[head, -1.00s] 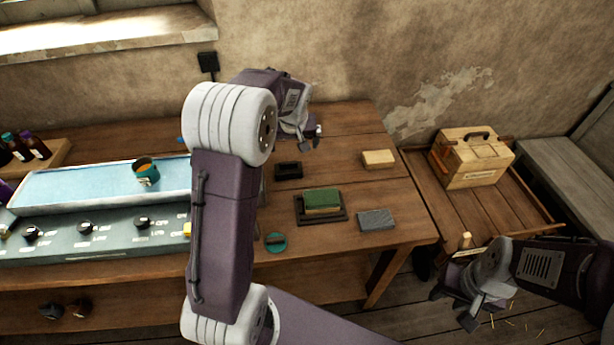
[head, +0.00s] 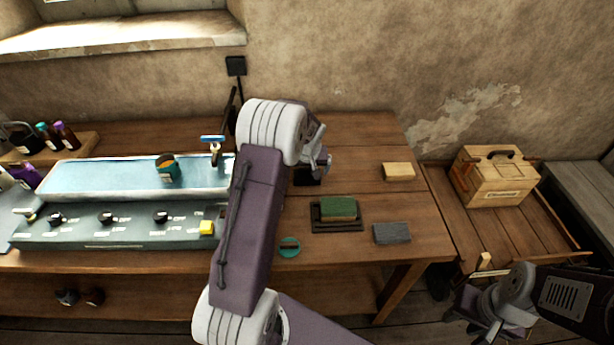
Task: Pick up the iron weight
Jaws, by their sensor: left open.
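A dark block (head: 308,178), which looks like the iron weight, stands on the wooden bench near its middle. It is partly hidden by my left gripper. My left gripper (head: 324,163) is open and sits at or just above the block's right side. I cannot tell whether it touches the block. My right gripper (head: 472,325) is off the bench at the lower right, with its fingers apart and nothing seen between them.
A green block on a dark tray (head: 318,226), a grey block (head: 392,233), a tan block (head: 398,171) and a teal disc (head: 289,247) lie on the bench. A wooden box (head: 495,178) stands right.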

